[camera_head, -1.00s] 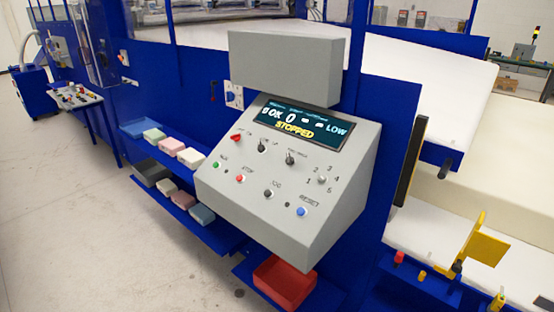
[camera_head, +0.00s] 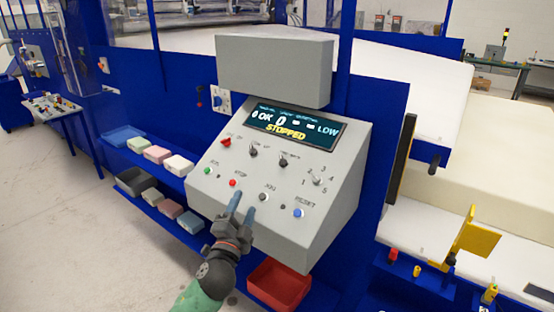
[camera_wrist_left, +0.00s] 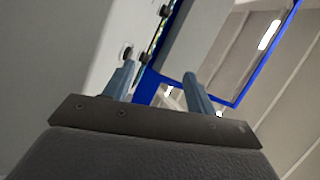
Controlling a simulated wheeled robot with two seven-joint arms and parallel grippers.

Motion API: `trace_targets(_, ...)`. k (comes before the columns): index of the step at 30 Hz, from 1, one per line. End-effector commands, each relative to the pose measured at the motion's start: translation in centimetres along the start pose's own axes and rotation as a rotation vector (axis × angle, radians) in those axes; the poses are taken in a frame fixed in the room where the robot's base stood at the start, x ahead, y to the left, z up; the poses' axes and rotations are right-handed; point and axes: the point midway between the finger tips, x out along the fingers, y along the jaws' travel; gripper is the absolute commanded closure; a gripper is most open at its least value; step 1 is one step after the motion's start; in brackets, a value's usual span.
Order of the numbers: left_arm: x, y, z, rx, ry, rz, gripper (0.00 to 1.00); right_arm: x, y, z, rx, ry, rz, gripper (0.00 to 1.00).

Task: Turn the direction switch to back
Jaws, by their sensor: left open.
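The grey control panel (camera_head: 325,222) has a slanted face with a screen (camera_head: 292,124) reading STOPPED. Below the screen sit a red switch (camera_head: 226,142), two black knobs, one at the left (camera_head: 253,150) and one in the middle (camera_head: 283,160), and a numbered selector (camera_head: 316,179). Lettering by the switches is too small to read, so I cannot tell which is the direction switch. My left gripper (camera_head: 241,205) is open and empty in front of the panel's lower buttons, pointing up at it. The left wrist view shows its two fingers (camera_wrist_left: 158,85) apart, with dark knobs (camera_wrist_left: 128,53) beyond.
A lower row holds a green button (camera_head: 207,170), a red button (camera_head: 232,183), a black one (camera_head: 263,197) and a blue one (camera_head: 299,212). A red bin (camera_head: 280,284) lies below the panel. Shelves with foam blocks (camera_head: 157,154) are at left.

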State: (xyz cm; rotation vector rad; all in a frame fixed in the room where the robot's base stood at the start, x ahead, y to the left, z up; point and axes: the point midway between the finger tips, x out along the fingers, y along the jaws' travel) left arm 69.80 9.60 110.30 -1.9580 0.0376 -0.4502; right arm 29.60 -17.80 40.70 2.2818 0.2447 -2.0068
Motion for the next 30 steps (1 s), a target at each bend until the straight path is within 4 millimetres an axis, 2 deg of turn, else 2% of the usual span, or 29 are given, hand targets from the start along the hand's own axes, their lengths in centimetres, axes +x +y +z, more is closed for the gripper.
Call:
trace_targets(3,2.5,-2.3,-3.3,0.143,0.155,-0.079,0.44,0.0,0.0,0.0,0.000,0.000,0.000,0.64)
trace_targets(9,5.1,-4.8,-8.8,0.399,0.411,-0.195,0.44,0.1,0.1,0.3,-0.001,-0.004,0.001,0.64)
trace_targets(15,6.5,-5.9,-13.3,0.674,0.656,-0.287,0.44,0.1,0.1,0.6,-0.001,-0.009,0.001,0.64)
trace_targets(18,7.0,-5.9,-15.0,0.817,0.774,-0.323,0.44,0.2,0.1,0.8,-0.001,-0.010,0.001,0.64)
trace_targets(24,7.9,-5.3,-16.6,1.114,1.000,-0.365,0.44,0.1,0.1,0.8,-0.001,-0.010,0.001,0.64)
trace_targets(30,9.2,-4.3,-15.9,1.423,1.211,-0.361,0.44,0.0,0.0,0.4,0.000,-0.006,0.000,0.64)
